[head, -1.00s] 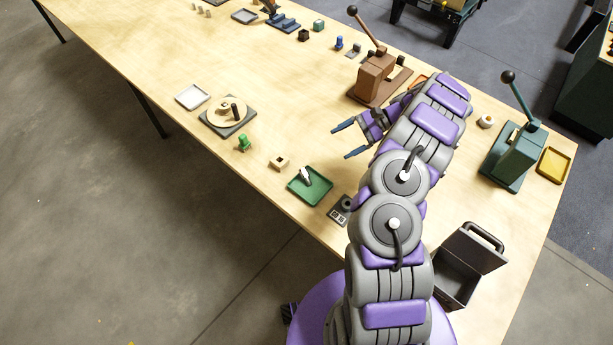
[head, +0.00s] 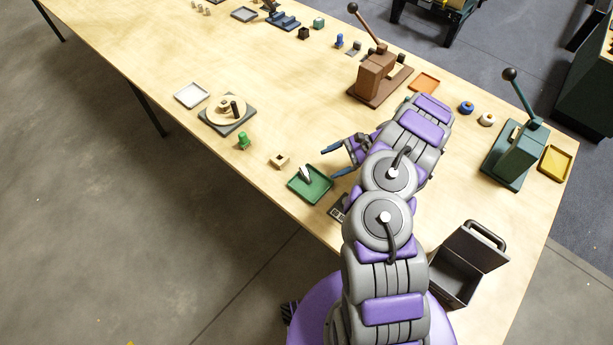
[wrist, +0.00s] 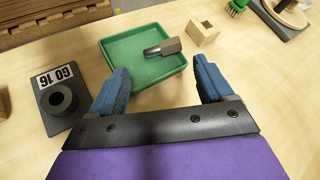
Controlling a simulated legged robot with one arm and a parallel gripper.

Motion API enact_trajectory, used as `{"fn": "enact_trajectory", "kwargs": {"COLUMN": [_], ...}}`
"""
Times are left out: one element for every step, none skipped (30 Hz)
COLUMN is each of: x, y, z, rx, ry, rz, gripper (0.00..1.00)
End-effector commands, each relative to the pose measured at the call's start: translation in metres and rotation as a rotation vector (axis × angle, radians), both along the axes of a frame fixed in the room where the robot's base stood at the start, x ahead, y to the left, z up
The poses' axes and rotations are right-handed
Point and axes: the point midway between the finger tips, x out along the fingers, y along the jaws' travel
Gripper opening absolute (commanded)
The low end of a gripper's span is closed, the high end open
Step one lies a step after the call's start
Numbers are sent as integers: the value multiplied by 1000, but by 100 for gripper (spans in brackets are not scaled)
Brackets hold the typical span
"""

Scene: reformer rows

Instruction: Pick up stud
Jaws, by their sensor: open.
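The stud (head: 306,172), a short metal piece with a dark grey tip and a wider brownish-grey block end, lies in a shallow green tray (head: 322,190). In the wrist view the stud (wrist: 163,48) lies on its side near the tray's far right part, its block end toward the right wall of the tray (wrist: 118,48). My gripper (head: 329,163) is open and empty, just right of the tray in the head view. In the wrist view the blue fingers of my gripper (wrist: 160,68) are spread apart, with the stud ahead of the gap between them.
A dark "GO 16" plate with a ring (wrist: 62,98) stands left of the tray in the wrist view. A small wooden block with a square hole (wrist: 202,33) is close on the right.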

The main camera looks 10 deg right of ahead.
Motion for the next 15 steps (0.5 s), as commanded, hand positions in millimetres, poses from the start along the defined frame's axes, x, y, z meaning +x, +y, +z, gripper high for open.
{"fn": "enact_trajectory", "kwargs": {"x": [0, 1, 1, 0, 0, 0, 0, 0, 0, 0, 0, 1, 1, 1, 2], "y": [7, 11, 15, 17, 19, 21, 22, 23, 24, 25, 27, 30, 33, 36, 41], "z": [-5, -7, -9, -10, -11, -12, -12, -13, -13, -14, -15, -16, -18, -20, -22], "rx": [0, 0, 0, 1, 1, 1, 1, 1, 1, 1, 1, 1, 1, 1, 0], "ry": [0, 0, 0, 1, 1, 1, 1, 1, 1, 1, 1, 1, 1, 1, 1], "rz": [1, 1, 1, 1, 1, 1, 1, 1, 1, 1, 1, 1, 1, 1, 2], "gripper": [80, 80, 80, 80, 80, 80, 80, 80, 80, 80, 80, 80, 80, 80, 80]}}
